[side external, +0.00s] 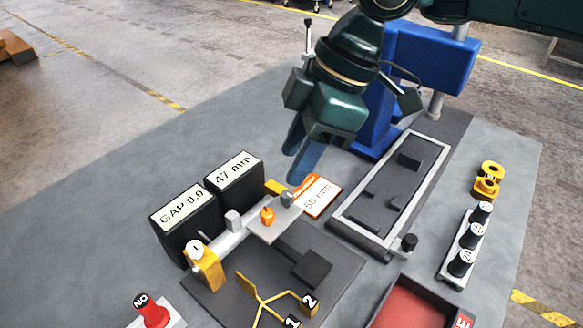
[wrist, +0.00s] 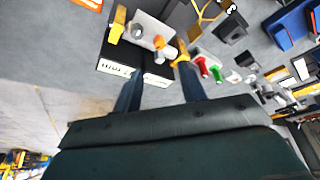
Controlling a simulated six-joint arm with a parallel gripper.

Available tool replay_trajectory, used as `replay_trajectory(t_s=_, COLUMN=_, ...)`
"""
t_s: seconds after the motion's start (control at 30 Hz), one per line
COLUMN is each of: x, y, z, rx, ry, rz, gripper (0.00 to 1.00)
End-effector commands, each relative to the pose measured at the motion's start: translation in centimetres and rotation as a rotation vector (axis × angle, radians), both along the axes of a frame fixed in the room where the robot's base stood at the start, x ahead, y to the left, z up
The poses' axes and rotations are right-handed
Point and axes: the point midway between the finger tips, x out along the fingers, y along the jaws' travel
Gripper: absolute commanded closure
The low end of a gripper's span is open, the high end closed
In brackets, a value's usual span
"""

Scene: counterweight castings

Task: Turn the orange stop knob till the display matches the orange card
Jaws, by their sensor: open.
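The orange stop knob (side external: 267,215) stands on a light grey plate of the fixture; it also shows in the wrist view (wrist: 159,42). The display (side external: 236,175) is a black box reading "47 mm". The orange card (side external: 320,196) lies flat to its right and appears to read "50 mm". My gripper (side external: 302,163) is open and empty, above and behind the knob, apart from it. In the wrist view its two blue fingers (wrist: 160,82) point toward the fixture, with the knob beyond the gap between their tips.
A second black box (side external: 184,218) reads "GAP 0.0". A red "NO" knob (side external: 152,311) is at the front. A grey-framed tray (side external: 388,200) and a row of black weights (side external: 472,235) stand right.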

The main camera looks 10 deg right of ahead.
Motion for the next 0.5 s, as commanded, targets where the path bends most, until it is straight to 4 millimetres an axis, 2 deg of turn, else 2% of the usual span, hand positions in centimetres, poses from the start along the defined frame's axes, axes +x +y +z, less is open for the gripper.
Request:
replay_trajectory(t_s=0.3, x=0.1, y=-1.4, z=3.3, rx=0.001, ry=-0.003, rz=-0.002, gripper=0.59)
replay_trajectory(t_s=0.5, x=0.4, y=-3.5, z=4.3, rx=0.005, ry=0.002, rz=-0.07, gripper=0.59)
